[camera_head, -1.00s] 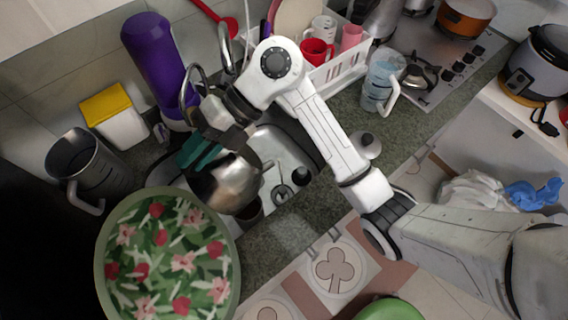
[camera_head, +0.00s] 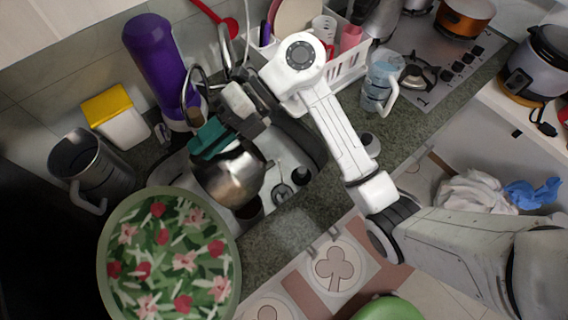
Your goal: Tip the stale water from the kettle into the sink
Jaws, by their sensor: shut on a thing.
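The kettle (camera_head: 232,180) is a shiny metal pot with a teal handle (camera_head: 209,138), held over the left part of the sink. My gripper (camera_head: 222,132) is shut on the kettle's handle; its fingertips are partly hidden by the wrist and handle. The kettle looks tilted, but its spout and any water cannot be made out. The sink (camera_head: 290,160) is a pale basin with a dark drain, partly covered by the kettle and my arm.
A floral round tray (camera_head: 170,255) stands close at the front left. A grey pitcher (camera_head: 92,170), a yellow-topped box (camera_head: 115,115) and a purple bottle (camera_head: 155,60) line the back left. A clear jug (camera_head: 381,82) stands right of the sink, near the stove (camera_head: 440,60).

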